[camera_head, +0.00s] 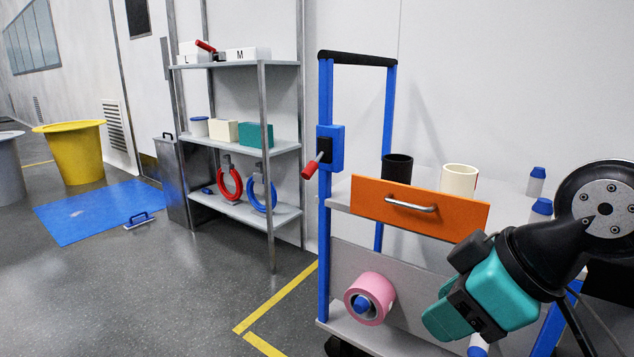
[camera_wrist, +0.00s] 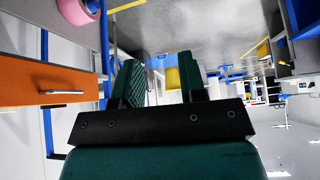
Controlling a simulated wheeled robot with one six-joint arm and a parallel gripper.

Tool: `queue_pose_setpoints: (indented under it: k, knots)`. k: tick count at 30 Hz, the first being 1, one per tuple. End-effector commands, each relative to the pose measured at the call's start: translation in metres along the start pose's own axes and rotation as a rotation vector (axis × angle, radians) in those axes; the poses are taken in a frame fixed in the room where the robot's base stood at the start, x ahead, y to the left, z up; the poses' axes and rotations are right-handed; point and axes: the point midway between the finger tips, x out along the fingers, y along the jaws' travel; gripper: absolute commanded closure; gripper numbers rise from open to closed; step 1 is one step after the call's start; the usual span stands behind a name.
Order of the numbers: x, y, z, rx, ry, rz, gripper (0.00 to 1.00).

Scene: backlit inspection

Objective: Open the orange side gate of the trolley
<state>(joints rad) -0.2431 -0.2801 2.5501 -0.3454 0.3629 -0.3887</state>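The orange side gate (camera_head: 365,200) stands upright along the near side of the trolley's upper shelf, with a silver bar handle (camera_head: 410,205) across it. It looks shut. The trolley has a blue frame (camera_head: 324,240) and grey shelves. My gripper (camera_head: 440,318), teal and black, is to the right of and below the handle, apart from the gate. In the wrist view the gate (camera_wrist: 30,80) and its handle (camera_wrist: 62,92) are at the left, beside the fingers. My gripper (camera_wrist: 162,75) is open there, with an empty gap between its fingers.
A black cup (camera_head: 397,168) and a cream cup (camera_head: 458,180) stand behind the gate. A pink roll (camera_head: 370,298) is below it. A red lever (camera_head: 312,166) sticks out at the trolley's left post. A grey shelf rack (camera_head: 240,147) stands farther left; the floor between is clear.

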Motion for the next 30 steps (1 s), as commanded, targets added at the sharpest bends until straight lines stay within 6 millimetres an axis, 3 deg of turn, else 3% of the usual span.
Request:
queue_pose_setpoints:
  k: [3,6,14,30]
  knots:
    - [-0.022,-0.038,0.02,0.177,-0.188,-0.134,0.62]
    - [-0.046,-0.061,0.034,0.294,-0.343,-0.194,0.62]
    - [-0.113,-0.059,-0.012,0.288,-0.329,-0.188,0.62]
    - [-0.287,-0.061,-0.126,0.287,-0.327,-0.187,0.62]
